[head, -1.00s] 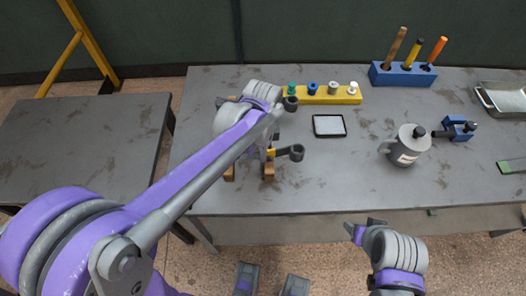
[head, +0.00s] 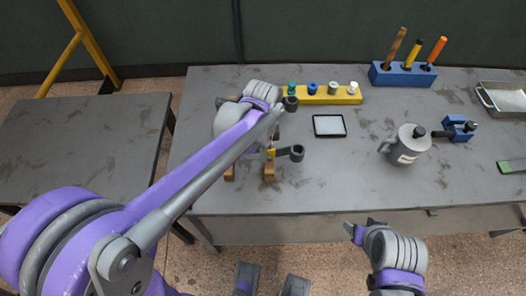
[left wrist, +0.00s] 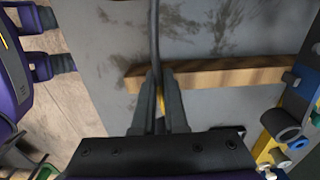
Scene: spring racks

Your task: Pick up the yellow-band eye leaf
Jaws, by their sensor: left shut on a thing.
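The yellow-band eye leaf (head: 296,153) is a dark strip with a rolled eye at its right end and a yellow band near my left gripper. It lies at the wooden rests on the table. My left gripper (left wrist: 158,103) is shut on it. In the left wrist view the dark curved strip (left wrist: 155,40) runs up from between the fingertips, with a bit of yellow between them. In the head view my left arm hides most of the leaf. My right gripper (head: 364,229) is in front of the table, away from the leaf; its jaw gap is unclear.
Wooden rests (head: 269,172) stand under the leaf. Another dark eye (head: 290,103) shows just behind. A yellow block with coloured pegs (head: 335,95), a black-framed pad (head: 329,126), a grey mug (head: 404,147) and a blue tool block (head: 403,75) stand to the right.

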